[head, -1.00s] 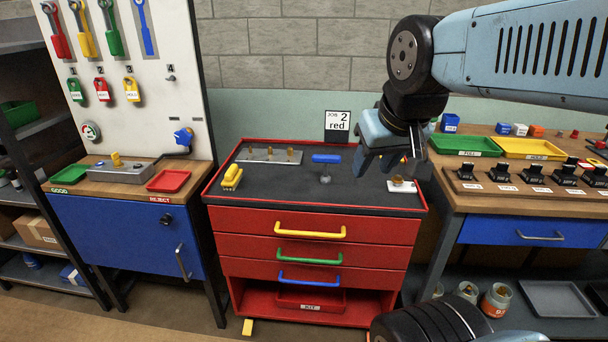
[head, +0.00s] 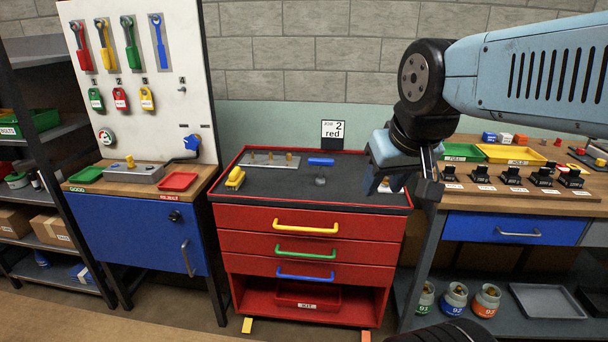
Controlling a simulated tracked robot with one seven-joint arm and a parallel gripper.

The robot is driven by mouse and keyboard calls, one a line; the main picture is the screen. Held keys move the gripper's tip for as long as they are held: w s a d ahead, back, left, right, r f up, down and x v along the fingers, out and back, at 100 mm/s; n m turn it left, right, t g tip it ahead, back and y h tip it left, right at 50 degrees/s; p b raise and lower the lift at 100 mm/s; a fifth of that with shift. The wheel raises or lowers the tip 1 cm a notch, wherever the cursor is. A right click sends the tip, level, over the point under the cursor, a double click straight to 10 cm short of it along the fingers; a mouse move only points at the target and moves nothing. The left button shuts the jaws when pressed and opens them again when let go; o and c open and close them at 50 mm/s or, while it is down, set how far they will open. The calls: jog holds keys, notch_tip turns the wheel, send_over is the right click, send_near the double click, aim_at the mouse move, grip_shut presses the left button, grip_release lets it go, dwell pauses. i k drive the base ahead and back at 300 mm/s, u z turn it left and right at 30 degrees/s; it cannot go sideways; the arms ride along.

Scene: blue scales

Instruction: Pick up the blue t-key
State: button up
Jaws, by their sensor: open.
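The blue t-key (head: 321,162) stands upright on the dark top of the red tool cabinet (head: 310,222), with its blue crossbar on top and a grey stem below. My gripper (head: 403,190) is open and empty, to the right of the t-key, over the right edge of the cabinet top. Its fingers point down and are apart from the t-key. The gripper partly hides a small pale item with a red part (head: 385,186) on the cabinet top.
A yellow object (head: 235,177) and a grey block with pegs (head: 268,160) lie left of the t-key. A sign reading "2 red" (head: 333,130) stands behind. The right workbench (head: 520,203) holds trays and black items. The cabinet top's front middle is clear.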

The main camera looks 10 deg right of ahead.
aim_at(320, 181)
jog(key=z, duration=0.15)
jog(key=i, duration=0.95)
jog(key=u, duration=0.1)
